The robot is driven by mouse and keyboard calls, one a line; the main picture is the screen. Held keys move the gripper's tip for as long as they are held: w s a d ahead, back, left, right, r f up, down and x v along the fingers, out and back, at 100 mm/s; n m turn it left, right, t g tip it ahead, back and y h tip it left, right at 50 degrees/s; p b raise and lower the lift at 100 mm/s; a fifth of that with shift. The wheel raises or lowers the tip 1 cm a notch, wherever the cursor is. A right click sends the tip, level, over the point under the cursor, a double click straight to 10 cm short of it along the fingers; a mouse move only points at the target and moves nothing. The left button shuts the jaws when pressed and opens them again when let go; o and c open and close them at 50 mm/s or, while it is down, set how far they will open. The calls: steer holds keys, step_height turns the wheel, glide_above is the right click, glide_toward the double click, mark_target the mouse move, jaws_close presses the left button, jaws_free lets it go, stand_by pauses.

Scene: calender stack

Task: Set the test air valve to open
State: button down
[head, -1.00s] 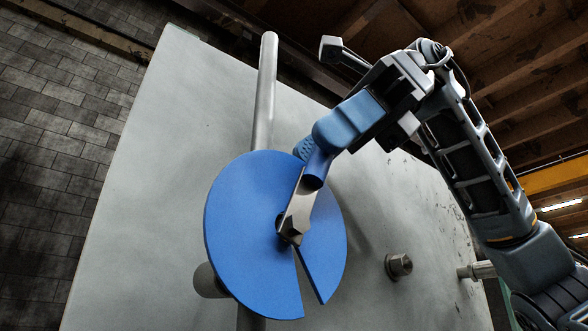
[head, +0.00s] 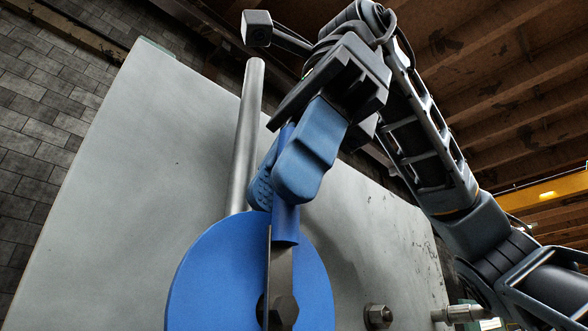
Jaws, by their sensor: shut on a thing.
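The test air valve shows as a blue disc (head: 205,275) with a metal lever (head: 281,275) pivoted on a hex nut at its middle. The lever has a blue handle (head: 285,222) and points almost straight up, nearly parallel to the grey pipe (head: 245,140) behind the disc. My gripper (head: 279,188) is at the handle from above, with its blue fingers on either side, shut on it. The fingers hide part of the handle. The frame's bottom edge cuts off the disc's lower part, and its slot is not in view.
A large grey panel (head: 130,210) stands behind the valve. A bolt (head: 378,316) sticks out at the disc's lower right, and a metal stub (head: 458,313) is farther right. My arm fills the upper right.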

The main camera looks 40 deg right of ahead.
steer(key=c, duration=1.1)
jaws_free()
steer(key=shift+a, duration=0.1)
steer(key=shift+b+v, duration=0.35)
steer(key=shift+v, duration=3.55)
